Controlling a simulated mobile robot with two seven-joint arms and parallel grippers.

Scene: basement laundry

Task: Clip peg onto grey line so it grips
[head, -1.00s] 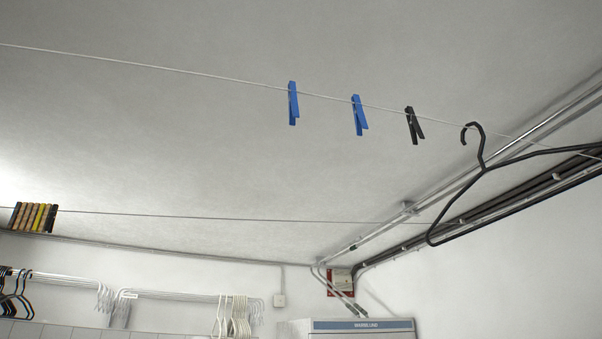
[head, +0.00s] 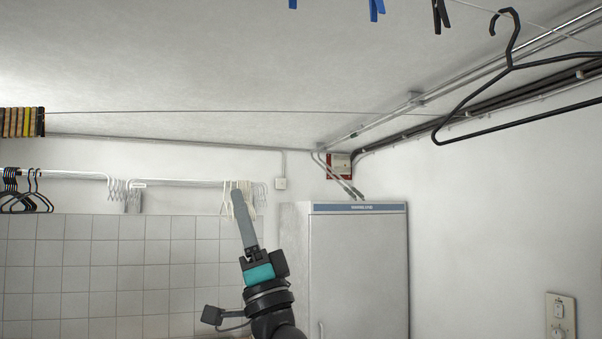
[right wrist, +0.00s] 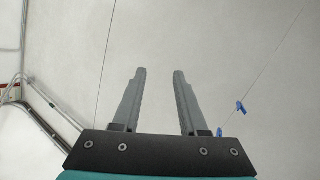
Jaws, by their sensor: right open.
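My right gripper (head: 238,197) points upward in the head view, below the far grey line (head: 250,111) and apart from it. In the right wrist view its two fingers (right wrist: 160,72) are spread with nothing between them. A blue peg (head: 293,4), another blue peg (head: 376,9) and a black peg (head: 440,15) hang at the top edge of the head view, from a nearer pale line (head: 540,27). Two blue pegs also show on the right-hand line in the right wrist view (right wrist: 240,107). My left gripper is not in view.
A row of yellow, brown and dark pegs (head: 22,122) sits at the far line's left end. A black hanger (head: 512,68) hangs at upper right. Hangers (head: 25,200) hang from a rail at left. A tall grey cabinet (head: 360,265) stands behind the gripper. Air around the gripper looks clear.

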